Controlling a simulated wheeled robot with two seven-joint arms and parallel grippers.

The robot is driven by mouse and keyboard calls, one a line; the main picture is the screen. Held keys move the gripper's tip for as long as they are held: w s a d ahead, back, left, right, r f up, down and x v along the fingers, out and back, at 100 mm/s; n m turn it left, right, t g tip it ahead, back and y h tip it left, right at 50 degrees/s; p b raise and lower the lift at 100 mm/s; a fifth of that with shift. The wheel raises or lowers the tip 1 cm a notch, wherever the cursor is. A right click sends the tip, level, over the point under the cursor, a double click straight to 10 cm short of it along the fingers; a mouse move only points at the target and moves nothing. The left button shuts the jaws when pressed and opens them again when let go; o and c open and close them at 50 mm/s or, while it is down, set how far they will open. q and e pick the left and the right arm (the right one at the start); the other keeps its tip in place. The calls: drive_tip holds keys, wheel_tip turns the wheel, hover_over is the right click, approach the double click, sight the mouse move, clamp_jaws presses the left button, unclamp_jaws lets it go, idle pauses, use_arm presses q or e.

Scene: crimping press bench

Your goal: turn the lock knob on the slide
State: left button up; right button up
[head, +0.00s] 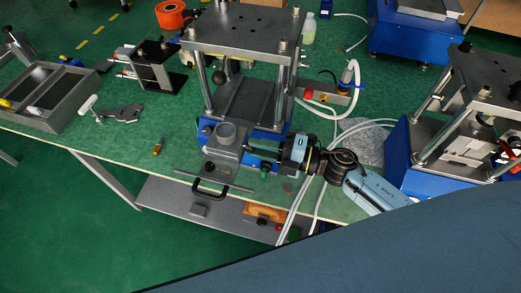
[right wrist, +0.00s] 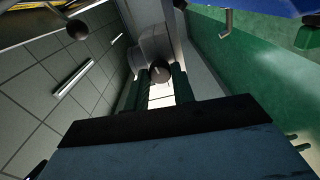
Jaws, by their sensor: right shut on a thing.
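The press (head: 240,40) with two front posts and a blue base stands in the middle of the head view. Its grey slide (head: 222,160) sticks out at the front, with a round cup-like top and a black handle (head: 210,190). My right gripper (head: 250,152) reaches in from the right, level with the slide's right side. In the right wrist view its two dark fingers (right wrist: 161,88) are shut on the round dark lock knob (right wrist: 160,71). In the head view the knob is not clearly seen at the fingers. My left gripper is not in view.
A grey tray (head: 22,112) and a small fixture (head: 155,65) lie to the left on the green bench. A brass cylinder (head: 158,147) stands near the front edge. A second press (head: 440,145) stands at right. White hoses (head: 312,180) run close to my right arm.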

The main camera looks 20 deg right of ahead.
drive_tip(key=n+b, duration=0.1)
drive_tip(key=n, duration=0.1)
drive_tip(key=n+b, duration=0.2)
drive_tip(key=n, duration=0.1)
drive_tip(key=shift+f+n, duration=0.2)
drive_tip(key=shift+n, duration=0.1)
drive_tip(key=shift+r+n+b, duration=0.1)
drive_tip(key=shift+n+b, duration=1.55)
drive_tip(key=shift+n, duration=0.65)
drive_tip(key=o, duration=1)
drive_tip(key=shift+r, duration=0.1)
drive_tip(key=b+v, duration=0.2)
drive_tip(key=v, duration=1.1)
drive_tip(key=shift+s, duration=0.2)
drive_tip(key=shift+d, duration=0.15)
